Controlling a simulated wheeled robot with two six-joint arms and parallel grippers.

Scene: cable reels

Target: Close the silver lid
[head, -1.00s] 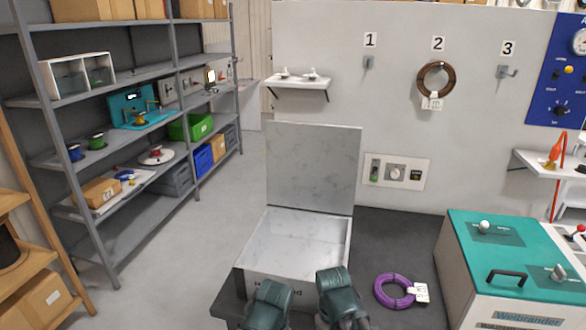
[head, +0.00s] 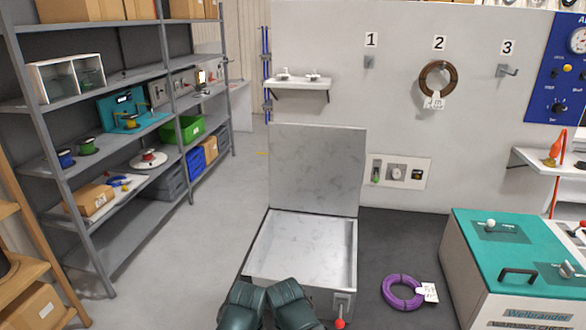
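The silver lid (head: 316,168) stands upright, hinged at the back edge of an open silver box (head: 350,262). The inside of the box looks empty. My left gripper (head: 243,297) and my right gripper (head: 288,296) show as dark green shapes side by side at the bottom, in front of the box's near wall. Their fingertips are hidden, so I cannot tell whether they are open or shut. Both are well apart from the lid. A small lever with a red knob (head: 339,323) is on the box's front, right of my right gripper.
A purple cable coil (head: 402,292) with a white tag lies right of the box. A teal-topped machine (head: 510,250) stands farther right. A grey shelf rack (head: 140,135) lines the left. A brown coil (head: 437,64) hangs on hook 2. The floor left of the box is clear.

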